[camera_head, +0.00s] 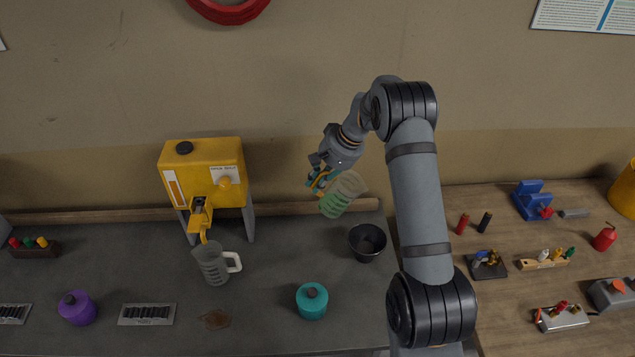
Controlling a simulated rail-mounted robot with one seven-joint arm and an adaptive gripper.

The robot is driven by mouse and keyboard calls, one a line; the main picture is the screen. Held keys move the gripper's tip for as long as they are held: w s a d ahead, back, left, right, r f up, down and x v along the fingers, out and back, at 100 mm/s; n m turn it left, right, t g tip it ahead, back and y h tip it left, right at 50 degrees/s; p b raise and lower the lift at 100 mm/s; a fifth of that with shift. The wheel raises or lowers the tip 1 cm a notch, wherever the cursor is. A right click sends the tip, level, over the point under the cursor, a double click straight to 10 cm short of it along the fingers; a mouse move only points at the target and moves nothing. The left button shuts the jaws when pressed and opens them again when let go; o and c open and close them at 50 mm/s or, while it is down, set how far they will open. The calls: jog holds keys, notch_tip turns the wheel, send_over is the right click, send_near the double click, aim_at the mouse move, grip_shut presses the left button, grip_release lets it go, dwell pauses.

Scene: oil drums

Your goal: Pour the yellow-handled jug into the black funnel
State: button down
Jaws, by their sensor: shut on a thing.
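My gripper (322,179) is shut on the yellow handle of a clear jug (344,192). The jug is held in the air above the back of the dark bench, tilted, with green liquid inside it. The black funnel (367,243) stands on the bench, below and to the right of the jug, near the bench's right edge. The jug and funnel are apart. No stream of liquid shows between them. The fingertips are small and partly hidden by the jug.
A yellow tank (204,172) with a spout stands at the left, above a white-handled jug (214,263). A teal container (312,301) stands in front of the funnel. A purple container (77,308) is far left. A wooden bench (500,210) with small parts lies right.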

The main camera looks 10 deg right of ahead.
aim_at(324, 196)
jog(key=shift+s+d+f+t+y+b, duration=0.1)
jog(key=shift+f+t+y+b, duration=0.55)
jog(key=shift+b, duration=2)
jog(key=shift+w+d+f+y+b, duration=0.15)
jog(key=shift+f+y+b, duration=0.45)
jog(key=shift+f+b, duration=1.5)
jog(key=shift+s+d+f+t+y+b, duration=0.15)
jog(key=shift+f+t+y+b, duration=0.35)
jog(key=shift+b, duration=2.7)
